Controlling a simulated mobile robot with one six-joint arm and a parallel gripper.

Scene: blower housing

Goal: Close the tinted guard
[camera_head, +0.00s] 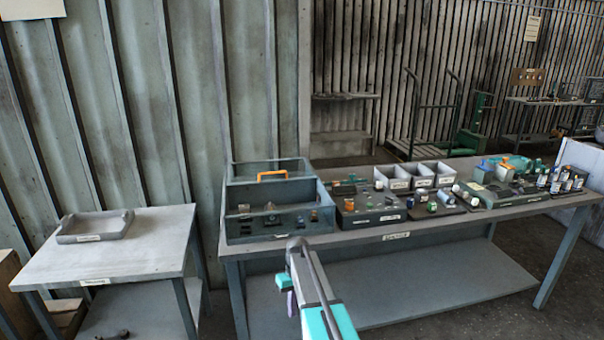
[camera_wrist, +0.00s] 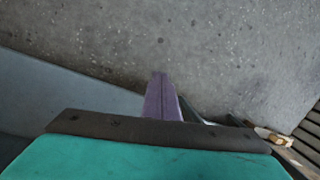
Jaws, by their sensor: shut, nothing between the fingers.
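A grey-blue housing box (camera_head: 268,229) stands at the left end of the long table, with several small parts inside. A see-through framed panel (camera_head: 238,172), which looks like the tinted guard, stands raised at the back of the box. An orange handle (camera_head: 272,175) shows against it. The guard's exact angle is hard to tell. My gripper (camera_head: 291,303) hangs low in front of the table, apart from the box and partly hidden by my arm. In the wrist view its purple fingers (camera_wrist: 161,95) are together and empty, over grey floor.
Grey bins (camera_head: 421,175), parts trays and small bottles fill the long table (camera_head: 400,237) to the right of the box. A side table (camera_head: 130,248) at the left holds a shallow grey tray (camera_head: 95,227). The long table's lower shelf (camera_head: 430,290) is bare.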

